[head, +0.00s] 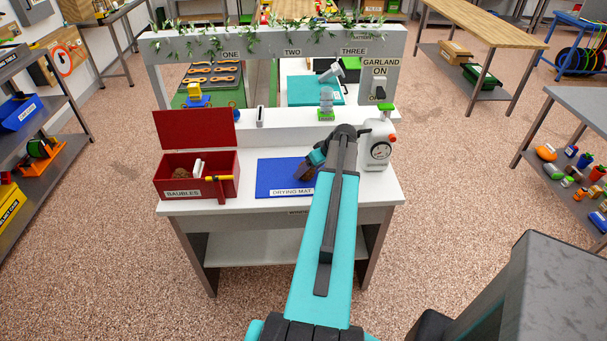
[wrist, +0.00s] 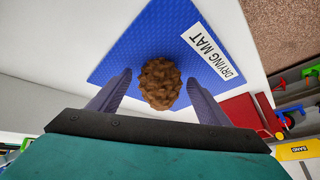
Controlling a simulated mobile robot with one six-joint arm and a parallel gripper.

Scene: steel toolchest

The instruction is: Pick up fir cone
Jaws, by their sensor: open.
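The fir cone (wrist: 160,84) is brown and scaly and lies on the blue drying mat (wrist: 135,42) in the wrist view. My gripper (wrist: 160,88) is open, with one grey finger on each side of the cone. The cone shows between the fingers with gaps on both sides, and I cannot tell how far below the fingertips it lies. In the head view the drying mat (head: 272,180) lies on the white bench, and my arm covers its right part. My gripper (head: 310,170) is over the mat's right side there, and the cone is mostly hidden.
An open red box (head: 169,189) labelled BAUBLES stands left of the mat, with a hammer-like tool (head: 218,186) at its front. A white frame with garland (head: 275,45) rises behind the bench.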

